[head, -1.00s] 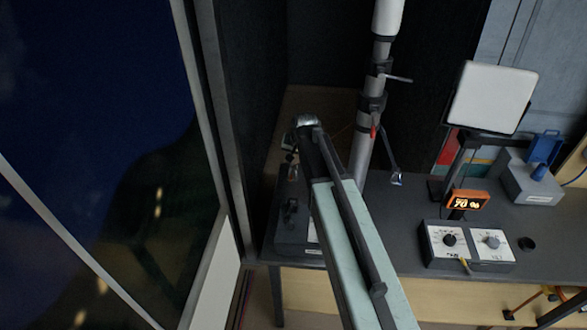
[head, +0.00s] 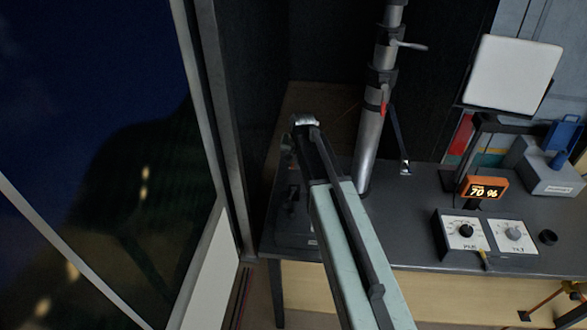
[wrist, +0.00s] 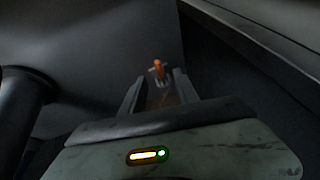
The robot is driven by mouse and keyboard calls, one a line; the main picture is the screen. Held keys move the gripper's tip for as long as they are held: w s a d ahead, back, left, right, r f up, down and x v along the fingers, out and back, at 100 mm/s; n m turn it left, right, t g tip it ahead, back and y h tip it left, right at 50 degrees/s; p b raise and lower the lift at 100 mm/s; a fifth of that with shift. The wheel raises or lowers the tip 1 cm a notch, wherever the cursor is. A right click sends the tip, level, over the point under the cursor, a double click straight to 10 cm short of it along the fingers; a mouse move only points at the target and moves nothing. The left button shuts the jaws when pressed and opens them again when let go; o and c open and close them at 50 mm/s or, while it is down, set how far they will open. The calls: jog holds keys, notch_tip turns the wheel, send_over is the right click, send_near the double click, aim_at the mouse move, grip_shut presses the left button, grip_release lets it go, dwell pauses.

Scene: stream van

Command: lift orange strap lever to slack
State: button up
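A small orange lever (wrist: 159,66) stands up in the wrist view, beyond my fingers and roughly centred between them. It looks apart from both fingers, though the dim light makes the depth hard to judge. My gripper (wrist: 159,77) is open, with a dark finger on each side and nothing held. In the head view my arm reaches over the left end of the dark table (head: 420,190). The gripper's fingers are not clear there, and I cannot make out the lever in that view. No strap can be made out clearly.
A metal mast (head: 369,150) with clamps and a red tab stands close right of my arm. A control box (head: 462,232), orange display (head: 484,190) and white panel (head: 513,73) are at the right. A dark framed window (head: 100,150) fills the left.

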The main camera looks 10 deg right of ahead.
aim_at(293, 165)
jog(key=b+x, duration=0.3)
jog(key=x, duration=0.2)
jog(key=shift+s+r, duration=0.1)
grip_shut()
dwell(1.2)
